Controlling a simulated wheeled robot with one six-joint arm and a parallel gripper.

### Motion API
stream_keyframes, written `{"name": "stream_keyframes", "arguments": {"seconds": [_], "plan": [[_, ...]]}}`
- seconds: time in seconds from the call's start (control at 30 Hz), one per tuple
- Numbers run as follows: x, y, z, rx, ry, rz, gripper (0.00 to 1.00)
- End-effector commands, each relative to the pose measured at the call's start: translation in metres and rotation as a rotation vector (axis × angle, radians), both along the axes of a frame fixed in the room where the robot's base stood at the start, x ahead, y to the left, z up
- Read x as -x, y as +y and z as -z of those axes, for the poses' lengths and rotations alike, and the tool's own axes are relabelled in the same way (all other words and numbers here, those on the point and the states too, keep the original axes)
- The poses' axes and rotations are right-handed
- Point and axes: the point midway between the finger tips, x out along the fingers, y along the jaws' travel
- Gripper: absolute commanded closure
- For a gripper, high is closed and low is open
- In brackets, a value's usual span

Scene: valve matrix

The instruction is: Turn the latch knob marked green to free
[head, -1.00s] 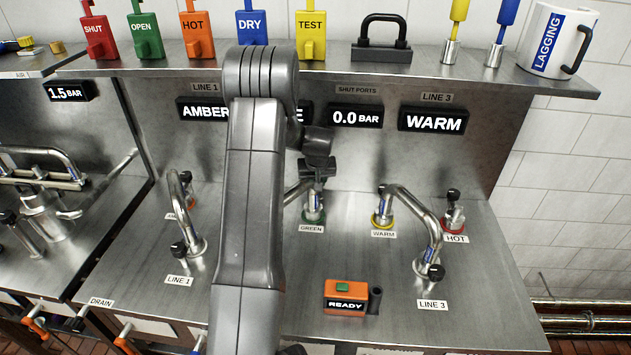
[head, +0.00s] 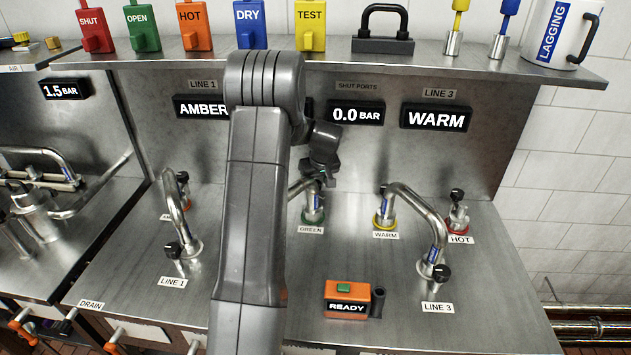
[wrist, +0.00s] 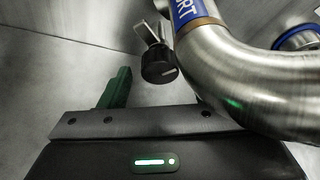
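The port labelled GREEN (head: 311,229) has a green ring (head: 313,216) at its base and a bent steel pipe end above it. My gripper (head: 326,176) is just above this port; my arm covers the left part of it. In the wrist view a black knob (wrist: 159,67) with a pale line on its face sits on a metal stem, ahead of my gripper and apart from the visible finger. One green finger (wrist: 115,90) shows left of centre, so the gripper looks open and empty. The other finger is hidden behind the steel pipe (wrist: 245,85).
The thick pipe bend crosses close in front of my gripper's right side. The WARM port (head: 385,220), its pipe to LINE 3 (head: 425,222) and the HOT port (head: 459,224) stand to the right. An orange READY box (head: 347,299) sits in front. The shelf (head: 440,65) overhangs behind.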

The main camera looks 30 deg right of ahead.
Motion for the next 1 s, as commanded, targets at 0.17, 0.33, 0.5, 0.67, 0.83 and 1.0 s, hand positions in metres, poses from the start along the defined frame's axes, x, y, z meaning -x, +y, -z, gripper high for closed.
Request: {"name": "stream_keyframes", "arguments": {"seconds": [0.17,0.33,0.5,0.67,0.83,1.0], "plan": [[0.000,0.000,0.000,0.000,0.000,0.000,0.43],[0.002,0.000,-0.005,0.001,-0.001,0.000,0.43],[0.010,0.000,-0.026,0.002,-0.004,0.002,0.43],[0.024,0.001,-0.057,0.003,-0.004,0.000,0.43],[0.037,0.002,-0.091,0.003,-0.004,0.001,0.43],[0.048,0.003,-0.116,0.002,-0.003,0.002,0.43]]}}
